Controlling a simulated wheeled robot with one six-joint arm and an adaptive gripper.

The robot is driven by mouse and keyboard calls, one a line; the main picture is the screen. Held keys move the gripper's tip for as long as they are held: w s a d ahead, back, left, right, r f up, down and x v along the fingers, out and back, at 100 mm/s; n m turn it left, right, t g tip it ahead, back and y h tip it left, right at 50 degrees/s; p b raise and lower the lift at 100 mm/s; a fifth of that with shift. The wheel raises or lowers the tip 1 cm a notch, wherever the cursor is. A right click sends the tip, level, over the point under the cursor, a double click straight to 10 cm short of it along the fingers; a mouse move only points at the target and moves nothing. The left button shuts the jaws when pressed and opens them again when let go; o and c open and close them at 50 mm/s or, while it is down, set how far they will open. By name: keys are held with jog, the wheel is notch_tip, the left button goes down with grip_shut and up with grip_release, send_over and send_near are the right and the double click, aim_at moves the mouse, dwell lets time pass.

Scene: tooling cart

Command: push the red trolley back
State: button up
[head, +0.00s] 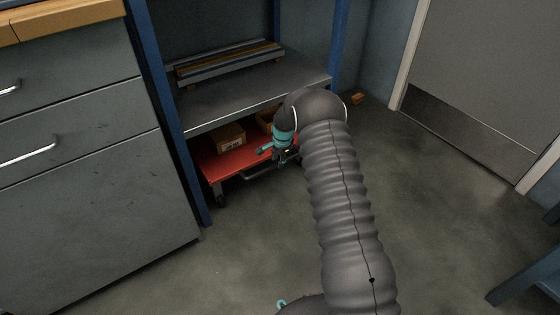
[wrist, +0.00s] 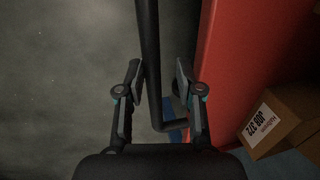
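The red trolley (head: 222,168) stands under the grey shelf in the head view, with its front part showing and the rest hidden in shadow. Its red deck also fills the right of the wrist view (wrist: 240,50). Its dark handle bar (wrist: 149,50) runs down the middle of the wrist view and bends right at its lower end. My gripper (wrist: 160,84) is open, with one finger on each side of the bar. A gap shows between the bar and the right finger; contact with the left finger is unclear. In the head view my gripper (head: 285,154) is at the trolley's front, partly hidden by my arm.
Cardboard boxes (head: 230,136) sit on the trolley. The grey shelf (head: 250,95) is close above it, between blue posts (head: 168,100). A drawer cabinet (head: 90,150) stands left. The floor (head: 440,190) in front and to the right is clear.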

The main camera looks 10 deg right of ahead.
jog(key=shift+s+d+r, duration=0.1)
jog(key=shift+d, duration=0.05)
jog(key=a+v, duration=0.1)
jog(key=v, duration=1)
jog(key=shift+d+r, duration=0.35)
jog(key=shift+d, duration=0.1)
